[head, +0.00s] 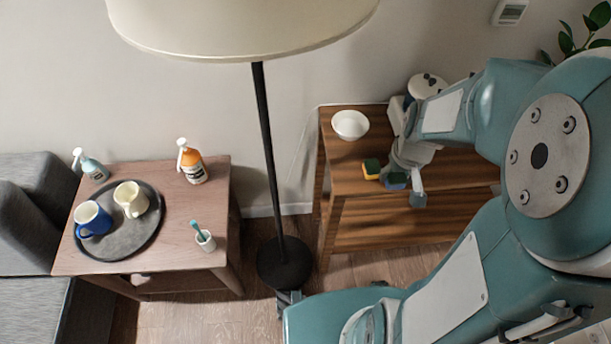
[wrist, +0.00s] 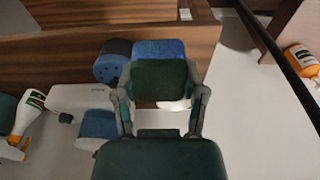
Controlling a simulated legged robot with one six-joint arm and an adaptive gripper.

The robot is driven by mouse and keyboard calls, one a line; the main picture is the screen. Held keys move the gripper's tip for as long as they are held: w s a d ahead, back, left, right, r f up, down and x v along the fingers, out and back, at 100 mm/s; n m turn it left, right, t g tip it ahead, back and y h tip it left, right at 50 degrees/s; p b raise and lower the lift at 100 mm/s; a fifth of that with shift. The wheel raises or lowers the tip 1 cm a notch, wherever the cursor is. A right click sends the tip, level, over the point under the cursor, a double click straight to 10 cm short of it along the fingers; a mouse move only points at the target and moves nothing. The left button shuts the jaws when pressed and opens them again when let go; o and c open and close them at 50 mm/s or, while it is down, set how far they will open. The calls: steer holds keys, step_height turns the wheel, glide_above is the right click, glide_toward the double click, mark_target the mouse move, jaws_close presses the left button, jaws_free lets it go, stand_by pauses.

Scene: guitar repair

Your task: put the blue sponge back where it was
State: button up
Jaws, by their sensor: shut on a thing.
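The blue sponge (head: 396,182) is in my gripper (head: 405,181), near the front edge of the wooden shelf unit (head: 345,187) in the head view. I cannot tell whether the sponge touches the shelf top. My arm hides part of the shelf's right side.
A white bowl (head: 350,125) stands at the back left of the shelf top. A floor lamp (head: 268,150) stands left of the shelf. The side table (head: 190,228) holds a tray (head: 118,246) with mugs, an orange bottle (head: 192,164) and a toothbrush cup (head: 206,240).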

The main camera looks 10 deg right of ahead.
steer(key=shift+s+a, duration=0.1)
steer(key=shift+a, duration=0.15)
steer(key=w+f, duration=0.3)
steer(key=w, duration=0.2)
glide_above(346, 172)
steer(key=s, duration=0.1)
steer(key=f, duration=0.6)
steer(key=shift+a, duration=0.25)
steer(key=shift+w+d+f, duration=0.25)
steer(key=shift+d+f, duration=0.2)
steer(key=f, duration=0.3)
steer(key=shift+a+f, duration=0.1)
steer(key=shift+a, duration=0.55)
steer(key=o, duration=1.2)
steer(key=shift+d+f, duration=0.1)
steer(key=shift+d, duration=0.35)
